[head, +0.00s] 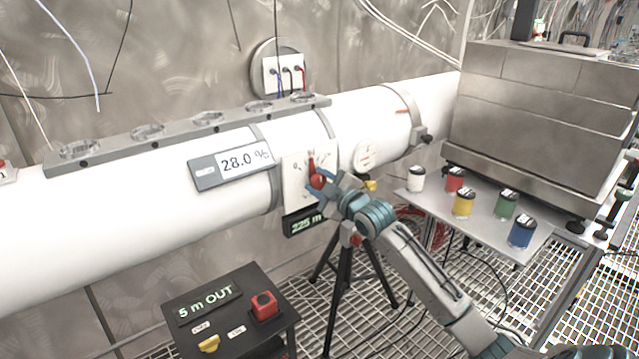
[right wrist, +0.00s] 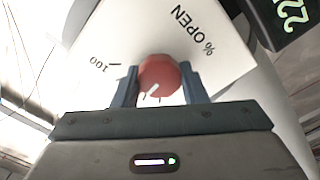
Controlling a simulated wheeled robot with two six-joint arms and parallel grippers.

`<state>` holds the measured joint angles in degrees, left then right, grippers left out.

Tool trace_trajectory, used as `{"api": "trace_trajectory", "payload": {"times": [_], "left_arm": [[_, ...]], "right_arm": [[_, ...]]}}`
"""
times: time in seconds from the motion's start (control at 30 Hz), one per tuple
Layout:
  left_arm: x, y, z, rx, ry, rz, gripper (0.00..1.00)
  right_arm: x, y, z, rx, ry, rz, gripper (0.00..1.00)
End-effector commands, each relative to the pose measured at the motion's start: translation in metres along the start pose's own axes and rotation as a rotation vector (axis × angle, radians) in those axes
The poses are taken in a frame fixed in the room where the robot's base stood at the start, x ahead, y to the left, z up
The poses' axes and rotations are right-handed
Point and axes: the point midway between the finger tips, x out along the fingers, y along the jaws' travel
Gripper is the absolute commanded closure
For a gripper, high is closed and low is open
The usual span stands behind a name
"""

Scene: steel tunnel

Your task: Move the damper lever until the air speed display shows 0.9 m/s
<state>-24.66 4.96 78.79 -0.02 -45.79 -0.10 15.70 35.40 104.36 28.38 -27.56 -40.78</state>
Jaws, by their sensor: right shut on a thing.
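The damper lever is red, with a round knob (head: 317,181), on a white dial plate (head: 295,185) fixed to the white duct. My right gripper (head: 321,184) is shut on the lever's knob. In the right wrist view the red knob (right wrist: 160,78) sits between the two fingers (right wrist: 158,88), before a plate marked "% OPEN" and "100". A dark display with green digits (head: 303,223) hangs below the dial. It reads like "225 m"; a decimal point and the end of the unit cannot be made out. My left gripper is not in view.
A grey display (head: 232,164) left of the dial reads 28.0 %. A black box (head: 228,305) with a red button shows "5 m OUT". A side table (head: 425,205) at right carries several coloured jars. A black tripod (head: 347,285) stands below the duct.

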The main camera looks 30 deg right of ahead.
Motion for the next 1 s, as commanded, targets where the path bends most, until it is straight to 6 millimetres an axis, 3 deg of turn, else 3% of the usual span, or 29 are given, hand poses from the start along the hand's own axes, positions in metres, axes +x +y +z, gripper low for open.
{"api": "trace_trajectory", "payload": {"times": [0.03,0.07,0.17,0.57,1.0], "left_arm": [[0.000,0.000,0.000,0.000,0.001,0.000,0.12],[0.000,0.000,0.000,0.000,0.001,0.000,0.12],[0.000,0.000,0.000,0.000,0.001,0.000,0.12],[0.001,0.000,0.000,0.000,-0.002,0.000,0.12],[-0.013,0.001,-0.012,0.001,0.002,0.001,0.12]], "right_arm": [[0.000,-0.001,0.001,0.001,-0.002,-0.002,0.84],[0.000,-0.001,0.001,0.001,-0.002,-0.002,0.57],[0.000,-0.001,0.001,0.001,-0.002,-0.002,0.40],[-0.007,0.000,0.001,-0.002,-0.002,-0.001,0.40],[-0.071,-0.001,0.003,-0.008,-0.005,-0.003,0.40]]}}
